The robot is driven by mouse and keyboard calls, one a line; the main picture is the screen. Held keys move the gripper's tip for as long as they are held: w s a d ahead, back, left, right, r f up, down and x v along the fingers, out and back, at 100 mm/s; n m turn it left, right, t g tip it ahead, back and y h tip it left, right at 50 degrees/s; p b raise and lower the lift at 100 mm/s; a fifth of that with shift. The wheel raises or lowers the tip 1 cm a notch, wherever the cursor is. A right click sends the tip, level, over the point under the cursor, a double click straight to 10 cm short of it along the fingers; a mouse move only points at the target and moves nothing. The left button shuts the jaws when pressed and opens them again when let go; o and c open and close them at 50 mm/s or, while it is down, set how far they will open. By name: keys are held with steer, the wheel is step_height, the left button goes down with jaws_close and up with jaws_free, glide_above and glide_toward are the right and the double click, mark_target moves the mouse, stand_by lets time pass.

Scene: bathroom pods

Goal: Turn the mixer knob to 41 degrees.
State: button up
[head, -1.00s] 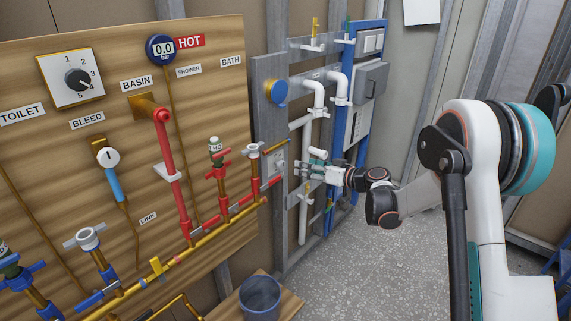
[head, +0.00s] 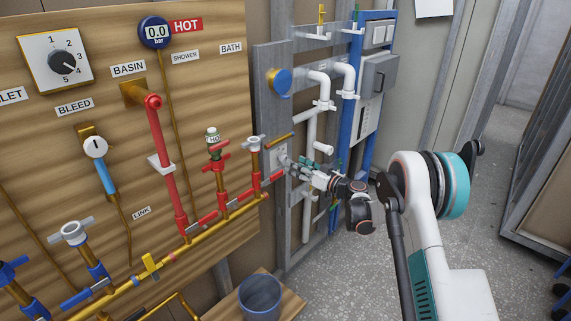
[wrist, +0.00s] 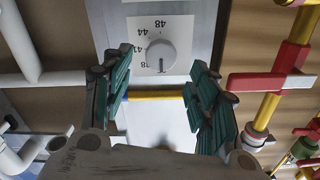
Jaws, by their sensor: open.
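The mixer knob (wrist: 160,55) is a round grey-white knob on a white dial plate in the wrist view. Its dark pointer mark faces the bottom of the picture, close to the partly hidden low number. The marks 41, 44 and 48 run from left to top and appear upside down. My gripper (wrist: 162,95) is open, with a green-padded finger to either side below the knob in the picture. Nothing is between the fingertips that I can see being held. In the head view, my gripper (head: 299,167) is just right of the mixer's grey plate (head: 277,155); the knob is hard to make out there.
A yellow pipe (wrist: 155,95) crosses behind the fingers. A red-handled valve (wrist: 270,81) stands right of my gripper in the wrist view, white pipes (wrist: 38,50) at left. A bucket (head: 260,297) stands below the board. Open floor lies right of the bucket.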

mark_target(285, 165)
steer(key=b+x, duration=0.1)
steer(key=x, duration=0.5)
steer(key=shift+w+a+b, duration=0.15)
steer(key=shift+a+b, duration=0.05)
steer(key=shift+b, duration=0.15)
steer(key=c, duration=1.1)
